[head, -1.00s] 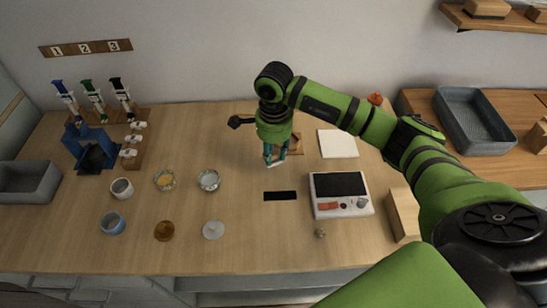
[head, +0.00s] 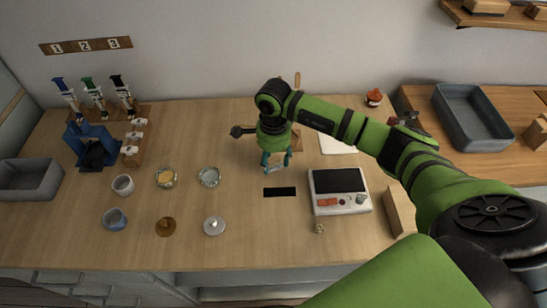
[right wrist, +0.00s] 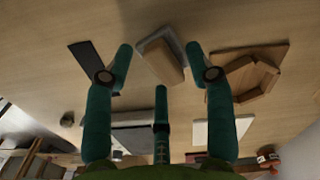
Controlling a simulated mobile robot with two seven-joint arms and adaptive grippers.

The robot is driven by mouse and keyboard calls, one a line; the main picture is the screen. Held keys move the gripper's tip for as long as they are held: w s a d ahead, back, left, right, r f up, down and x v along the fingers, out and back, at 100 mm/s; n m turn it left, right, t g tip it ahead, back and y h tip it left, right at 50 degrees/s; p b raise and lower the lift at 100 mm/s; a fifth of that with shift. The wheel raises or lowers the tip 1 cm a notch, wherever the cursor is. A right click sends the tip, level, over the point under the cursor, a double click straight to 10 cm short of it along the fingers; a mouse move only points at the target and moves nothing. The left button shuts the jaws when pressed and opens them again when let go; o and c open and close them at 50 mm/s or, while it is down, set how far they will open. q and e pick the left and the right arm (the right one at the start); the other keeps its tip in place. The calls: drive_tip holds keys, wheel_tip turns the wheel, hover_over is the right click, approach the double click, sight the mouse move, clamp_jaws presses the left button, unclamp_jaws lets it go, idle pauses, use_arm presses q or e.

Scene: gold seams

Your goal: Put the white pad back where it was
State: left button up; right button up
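A small block with a tan top and a whitish-grey base (right wrist: 172,61) lies on the table between and beyond my right fingertips in the right wrist view. It shows as a pale shape under the gripper in the head view (head: 275,169). My right gripper (head: 277,160) is open above it, fingers spread on both sides and apart from it. A flat white square (head: 337,144) lies behind the scale, partly hidden by my right arm; it also shows in the right wrist view (right wrist: 222,131). I cannot tell which of these is the white pad. My left gripper is out of view.
A brown wooden holder on a board (right wrist: 245,80) stands beside the block. A black strip (head: 280,192) lies in front, and a scale (head: 340,205) stands to the right. Bowls, including a glass one (head: 209,177), stand left.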

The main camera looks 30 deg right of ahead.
sight(274, 161)
drive_tip(key=shift+r, duration=0.4)
wheel_tip(274, 161, up, 12)
drive_tip(key=b, duration=0.2)
drive_tip(key=shift+f+b, duration=0.2)
drive_tip(key=shift+b, duration=0.15)
